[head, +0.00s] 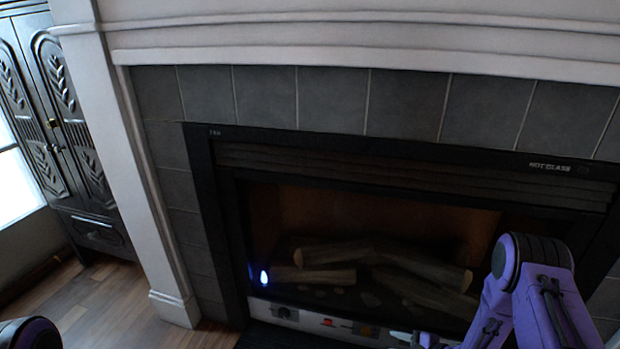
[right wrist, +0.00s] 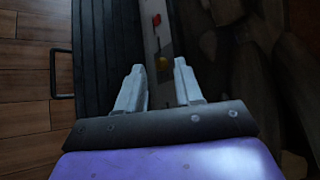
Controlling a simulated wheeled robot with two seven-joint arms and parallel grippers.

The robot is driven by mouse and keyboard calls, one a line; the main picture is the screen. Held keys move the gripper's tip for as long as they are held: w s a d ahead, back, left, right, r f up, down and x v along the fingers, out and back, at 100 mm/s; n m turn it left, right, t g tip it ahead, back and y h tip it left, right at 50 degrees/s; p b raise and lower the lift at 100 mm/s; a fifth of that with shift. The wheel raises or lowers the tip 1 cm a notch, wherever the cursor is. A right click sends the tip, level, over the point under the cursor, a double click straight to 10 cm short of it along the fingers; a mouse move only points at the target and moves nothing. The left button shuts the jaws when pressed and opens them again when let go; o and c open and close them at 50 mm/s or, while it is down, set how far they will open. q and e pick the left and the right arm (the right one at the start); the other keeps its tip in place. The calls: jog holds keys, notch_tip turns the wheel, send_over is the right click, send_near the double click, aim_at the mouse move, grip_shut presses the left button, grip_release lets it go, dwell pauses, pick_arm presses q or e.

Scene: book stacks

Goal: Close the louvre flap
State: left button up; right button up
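The louvre flap (right wrist: 97,50) is a dark, ribbed panel on the left side of the right wrist view, with a thin handle (right wrist: 62,75) standing off its outer edge. In the head view its dark slats (head: 285,338) show at the bottom edge, folded down in front of the pale control strip (head: 300,316). My right gripper (right wrist: 158,68) is open and empty, its two pale fingers apart over the control strip, beside the flap. Its fingertips show only partly in the head view (head: 425,340). My left gripper is out of view.
The fireplace has a black frame (head: 205,200), fixed upper slats (head: 400,176) and logs (head: 340,254) inside. A knob (head: 282,312) and a red switch (head: 327,323) sit on the strip. Wood floor (head: 100,310) is clear at left, before a dark cabinet (head: 65,130).

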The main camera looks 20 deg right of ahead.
jog(key=s+a+n+g+h, duration=0.3)
jog(key=s+n, duration=0.4)
jog(key=s, duration=0.5)
jog(key=s+a+f+n+g+h, duration=0.1)
jog(key=s+a+n+g+h, duration=0.3)
jog(key=s+n, duration=0.3)
jog(key=s+a+h+p, duration=0.1)
jog(key=s, duration=0.4)
jog(key=shift+o, duration=0.2)
notch_tip(320, 180, up, 26)
jog(key=p, duration=2.5)
jog(key=shift+w+f+p, duration=0.15)
jog(key=shift+p, duration=0.15)
jog(key=shift+f, duration=0.25)
